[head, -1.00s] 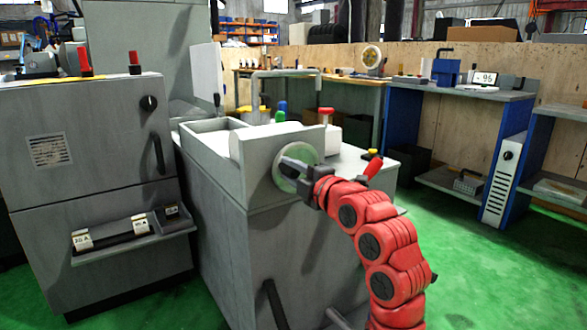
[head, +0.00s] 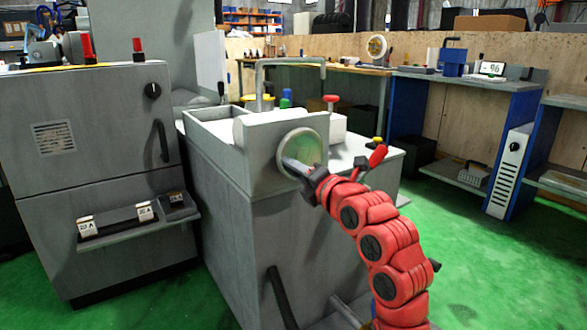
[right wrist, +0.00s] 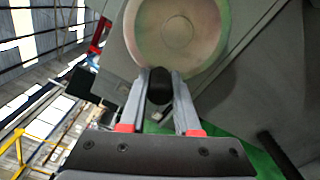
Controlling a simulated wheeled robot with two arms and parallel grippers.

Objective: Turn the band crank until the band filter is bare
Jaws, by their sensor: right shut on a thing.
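The band crank (head: 304,146) is a round pale disc on the end face of the grey filter unit (head: 270,205). It also fills the top of the right wrist view (right wrist: 178,25). My right gripper (head: 290,164) is at the lower left part of the disc. In the right wrist view its two grey fingers (right wrist: 160,85) are shut on a dark crank knob (right wrist: 160,86) near the disc's lower edge. The band filter (head: 262,121) seems to be the pale surface in the unit's top; its state cannot be told. My left gripper is not in view.
A grey cabinet (head: 95,190) with a small shelf of labelled blocks (head: 130,222) stands at the left. Red and yellow-topped pieces (head: 331,104) are on the unit's top. A blue-sided workbench (head: 460,84) stands behind right. The green floor (head: 470,270) at right is clear.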

